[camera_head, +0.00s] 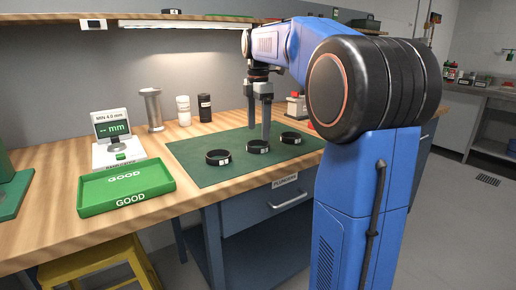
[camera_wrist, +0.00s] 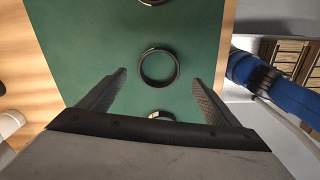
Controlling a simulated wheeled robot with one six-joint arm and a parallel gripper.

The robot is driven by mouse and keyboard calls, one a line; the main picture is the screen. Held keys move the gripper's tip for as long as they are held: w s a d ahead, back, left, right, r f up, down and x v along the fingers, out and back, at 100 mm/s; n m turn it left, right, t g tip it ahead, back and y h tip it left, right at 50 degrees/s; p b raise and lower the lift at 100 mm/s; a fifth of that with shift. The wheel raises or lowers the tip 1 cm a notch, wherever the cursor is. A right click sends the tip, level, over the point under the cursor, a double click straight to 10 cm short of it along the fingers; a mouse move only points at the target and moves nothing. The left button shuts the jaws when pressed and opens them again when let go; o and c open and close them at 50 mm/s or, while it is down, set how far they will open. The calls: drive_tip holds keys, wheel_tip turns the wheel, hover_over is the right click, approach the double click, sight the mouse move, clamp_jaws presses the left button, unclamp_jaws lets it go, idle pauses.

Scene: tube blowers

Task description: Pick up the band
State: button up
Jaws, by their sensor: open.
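Three black ring-shaped bands with small white tags lie on the green mat (camera_head: 195,172). They are a left band (camera_head: 217,161), a middle band (camera_head: 257,150) and a right band (camera_head: 291,141). My gripper (camera_head: 258,133) is open and empty, pointing down close above or behind the middle band. In the wrist view, one band (camera_wrist: 142,68) lies just ahead between the open fingertips (camera_wrist: 160,78). Another band (camera_wrist: 160,115) is partly hidden by my gripper's body, and a third (camera_wrist: 152,2) is cut off at the top edge.
A green tray (camera_head: 125,192) marked GOOD is left of the mat, with a gauge (camera_head: 112,128) reading "-- mm" behind it. A white bottle (camera_head: 184,111), a black bottle (camera_head: 205,108) and a metal post (camera_head: 152,110) stand behind the mat. A yellow stool (camera_head: 95,268) stands below.

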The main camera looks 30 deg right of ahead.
drive_tip(key=shift+w+d+f, duration=0.1)
drive_tip(key=shift+d+f, duration=0.05)
drive_tip(key=shift+f, duration=1.15)
drive_tip(key=shift+d+f, duration=0.1)
drive_tip(key=shift+f, duration=1.15)
drive_tip(key=c, duration=1.2)
